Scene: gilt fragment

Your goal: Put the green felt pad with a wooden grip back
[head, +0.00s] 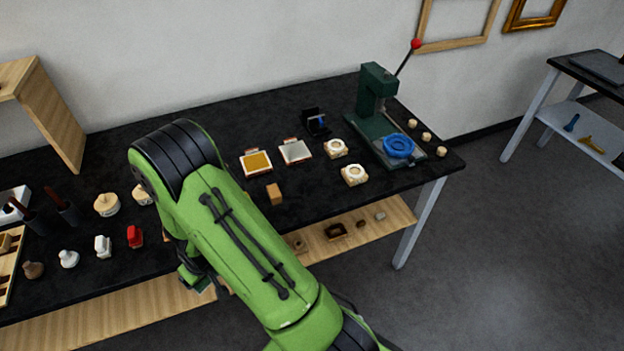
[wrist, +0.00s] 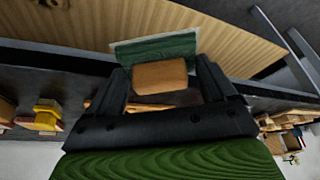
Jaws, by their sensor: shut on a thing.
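The green felt pad (wrist: 155,48) shows in the wrist view, with its tan wooden grip (wrist: 160,77) between the two black fingers of my gripper (wrist: 163,82). My gripper is shut on the wooden grip, and the felt lies beyond the fingertips. Striped wood is behind the pad in that view. In the head view my green arm reaches over the front edge of the black table and hides most of the gripper and the pad. I cannot tell whether the pad touches anything.
The black table (head: 330,196) has a wooden shelf (head: 370,222) below it, with small items on it. A green press (head: 374,115) stands at the right. Gold and silver trays, a wooden block (head: 275,194) and a red item (head: 134,237) stand near my arm.

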